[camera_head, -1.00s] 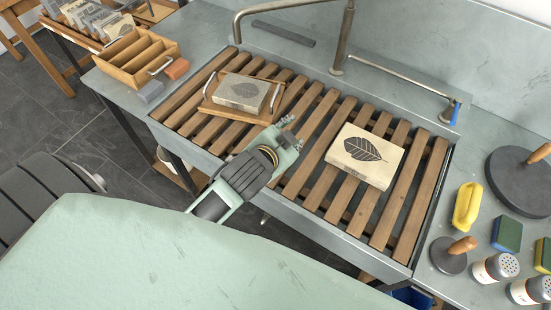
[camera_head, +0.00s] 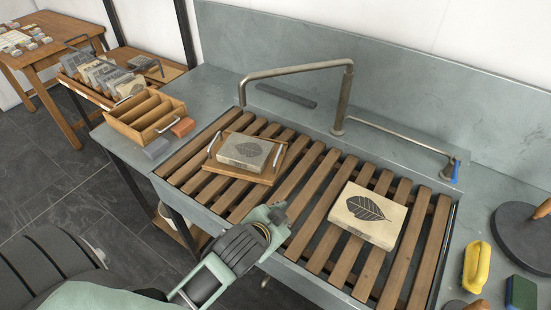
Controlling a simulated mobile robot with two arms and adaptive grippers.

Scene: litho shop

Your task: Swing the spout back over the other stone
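The metal spout (camera_head: 295,71) rises from its post behind the slatted sink top and reaches left. Its down-turned end (camera_head: 242,97) hangs toward the back left of the slats, behind the left stone. The right stone (camera_head: 368,214), cream with a dark leaf print, lies directly on the slats. My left gripper (camera_head: 279,216) is over the front edge of the slats, between the stones and apart from the spout; its finger opening is unclear. My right gripper is out of view.
A metal bar (camera_head: 400,136) with a blue end runs along the back right. A wooden rack (camera_head: 147,115) and small blocks stand at left. A yellow object (camera_head: 476,267), a sponge (camera_head: 520,292) and a dark disc (camera_head: 525,235) are at right. A dark flat bar (camera_head: 286,96) lies behind.

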